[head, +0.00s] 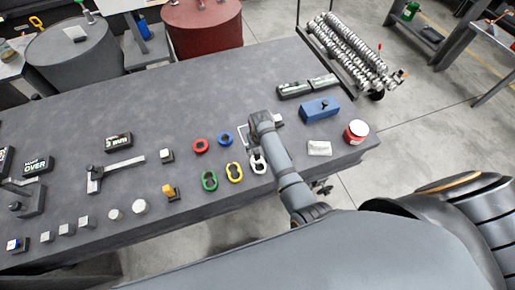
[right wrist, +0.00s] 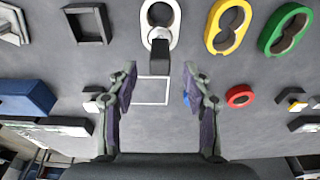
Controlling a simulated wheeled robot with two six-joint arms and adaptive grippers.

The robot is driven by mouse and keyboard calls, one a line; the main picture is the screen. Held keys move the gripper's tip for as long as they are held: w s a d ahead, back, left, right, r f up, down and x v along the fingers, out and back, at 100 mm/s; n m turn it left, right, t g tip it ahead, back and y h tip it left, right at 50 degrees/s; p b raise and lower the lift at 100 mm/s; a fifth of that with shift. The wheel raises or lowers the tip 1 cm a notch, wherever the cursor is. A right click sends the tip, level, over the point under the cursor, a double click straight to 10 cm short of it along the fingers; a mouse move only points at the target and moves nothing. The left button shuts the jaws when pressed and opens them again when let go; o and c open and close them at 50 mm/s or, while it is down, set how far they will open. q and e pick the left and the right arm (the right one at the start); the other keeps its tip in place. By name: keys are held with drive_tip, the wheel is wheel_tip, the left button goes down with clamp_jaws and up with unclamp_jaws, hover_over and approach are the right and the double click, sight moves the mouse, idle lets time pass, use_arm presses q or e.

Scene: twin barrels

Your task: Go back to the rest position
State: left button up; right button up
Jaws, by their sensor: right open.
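My right gripper (head: 256,136) is over the grey table (head: 80,110), its arm reaching in from the lower right. In the right wrist view its two fingers stand wide apart (right wrist: 160,88) with nothing between them. Below it, a white square outline (right wrist: 153,90) is marked on the table. A white figure-eight link (right wrist: 148,22) lies just beyond the outline, and a dark block partly covers it. In the head view the arm hides part of this area. My left gripper is not in view.
Yellow (head: 234,172) and green (head: 209,181) links and red (head: 200,146) and blue (head: 225,139) rings lie left of the arm. A blue block (head: 319,109) and red-and-white can (head: 356,132) stand right. Barrels (head: 203,27) are beyond the table; floor (head: 420,110) is open at right.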

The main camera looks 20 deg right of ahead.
idle(0.3)
drive_tip(key=s+d+r+t, duration=0.1)
drive_tip(key=s+d+r, duration=0.5)
drive_tip(key=s, duration=0.4)
drive_tip(key=s+d+r+t, duration=0.1)
drive_tip(key=s+d+r, duration=0.2)
drive_tip(key=s+r, duration=0.55)
drive_tip(key=s+d+f+g+h+b, duration=0.1)
drive_tip(key=s+d+f+b, duration=0.1)
drive_tip(key=f, duration=1.5)
drive_tip(key=s+d+f+g+b, duration=0.1)
drive_tip(key=s+f+b, duration=0.15)
drive_tip(key=f, duration=1.45)
drive_tip(key=s+d+f+b, duration=0.1)
drive_tip(key=s+f+b, duration=0.2)
drive_tip(key=s+f, duration=1.3)
drive_tip(key=shift+s+f+g, duration=0.3)
drive_tip(key=shift+s+f, duration=0.05)
drive_tip(key=shift+f, duration=0.35)
